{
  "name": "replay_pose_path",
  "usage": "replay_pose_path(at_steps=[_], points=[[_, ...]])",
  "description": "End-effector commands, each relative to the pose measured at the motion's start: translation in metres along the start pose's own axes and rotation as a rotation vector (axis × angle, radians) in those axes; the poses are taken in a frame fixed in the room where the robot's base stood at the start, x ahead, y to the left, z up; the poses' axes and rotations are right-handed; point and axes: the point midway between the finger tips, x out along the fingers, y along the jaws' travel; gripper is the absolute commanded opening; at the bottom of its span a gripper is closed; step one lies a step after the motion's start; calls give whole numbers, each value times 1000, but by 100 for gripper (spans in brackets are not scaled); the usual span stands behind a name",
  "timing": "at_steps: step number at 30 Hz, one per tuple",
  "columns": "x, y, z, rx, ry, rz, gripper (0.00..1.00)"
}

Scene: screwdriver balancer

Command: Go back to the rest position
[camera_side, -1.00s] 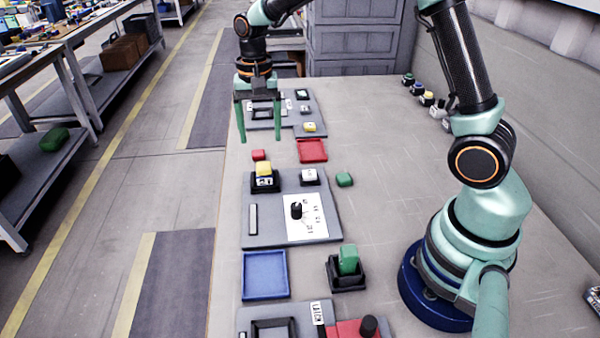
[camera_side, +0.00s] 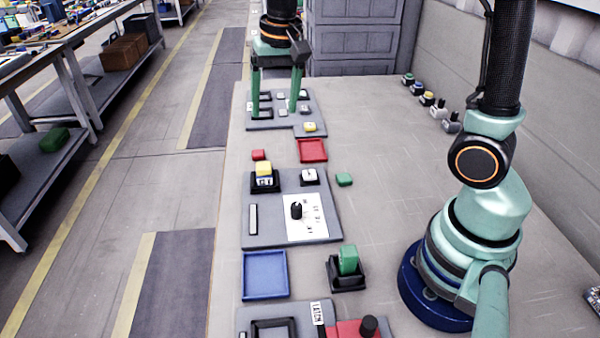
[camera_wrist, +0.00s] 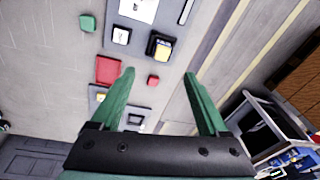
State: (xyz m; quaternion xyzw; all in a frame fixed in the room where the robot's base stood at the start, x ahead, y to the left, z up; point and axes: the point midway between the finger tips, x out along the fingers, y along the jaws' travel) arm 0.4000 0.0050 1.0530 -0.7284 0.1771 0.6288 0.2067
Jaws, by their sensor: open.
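My gripper (camera_side: 273,108) is open and empty, with its two green fingers pointing down. In the side view it hangs in front of or over the far grey panel (camera_side: 285,123) at the far end of the bench; its exact height is hard to tell. In the wrist view my gripper (camera_wrist: 160,82) has its fingers wide apart with nothing between them. A small red block (camera_wrist: 153,80) shows beyond the fingertips, well below them.
On the bench (camera_side: 385,200) are a red tray (camera_side: 312,151), a yellow-topped block (camera_side: 264,171) in a black holder, a panel with a black knob (camera_side: 296,211), a blue tray (camera_side: 265,275) and a green block (camera_side: 348,260) in a black holder. Grey drawers (camera_side: 363,38) stand behind.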

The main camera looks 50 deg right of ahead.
Motion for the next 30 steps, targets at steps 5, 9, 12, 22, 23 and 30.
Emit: replay_pose_path(at_steps=[5,9,12,22,23,30], points=[[-29,19,27,-159,94,-48,78],[-41,34,49,-284,170,-74,78],[-45,44,64,-370,224,-85,78],[-44,61,90,-538,333,-94,78],[-44,62,90,-542,336,-94,78],[-44,62,91,-548,337,-93,78]])
